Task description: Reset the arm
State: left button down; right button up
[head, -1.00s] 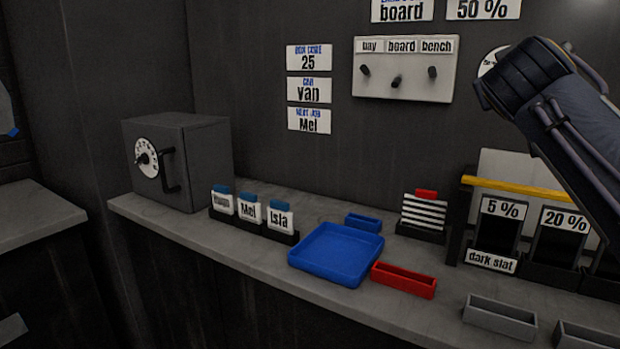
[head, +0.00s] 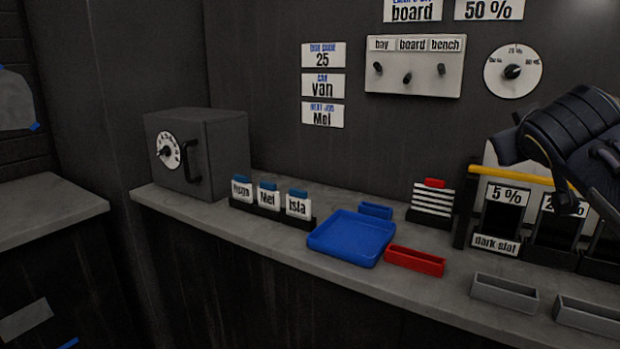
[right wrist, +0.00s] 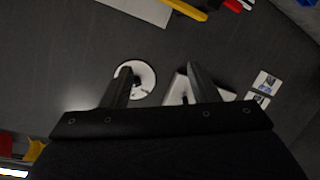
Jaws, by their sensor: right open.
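My right arm shows at the right edge of the head view, in front of the rack of film slots and its yellow bar. In the right wrist view my right gripper (right wrist: 162,85) has its two fingers spread apart with nothing between them. Behind the fingers are the wall with the round dial (right wrist: 145,75) and the white switch panel (right wrist: 178,95), apart from the gripper. The dial (head: 513,71) and switch panel (head: 413,78) also show on the wall in the head view. My left gripper is in neither view.
A grey safe (head: 225,150) stands at the counter's left end. Along the counter (head: 260,228) are name cards (head: 268,197), a blue tray (head: 345,242), a red bin (head: 414,261), a small blue bin (head: 376,210), grey bins (head: 505,294) and a yellow bar (head: 510,177) over film slots.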

jog(key=s+a+f+g+y, duration=0.1)
jog(key=s+f+g+y, duration=0.15)
jog(key=s+f, duration=0.55)
jog(key=s+a+f+g+y, duration=0.2)
jog(key=s+f+y, duration=0.15)
jog(key=f, duration=0.85)
jog(key=s+a+f+m+g+y, duration=0.1)
jog(key=s+a+f+g+y, duration=0.1)
jog(key=s+a+f, duration=0.55)
jog(key=s+a+f+m+g+y, duration=0.1)
jog(key=s+a+f+g+y, duration=0.15)
jog(key=s+f, duration=0.85)
notch_tip(320, 180, up, 21)
jog(key=w+t+p, duration=0.1)
jog(key=p, duration=2)
jog(key=shift+w+a, duration=0.35)
jog(key=shift+w, duration=0.05)
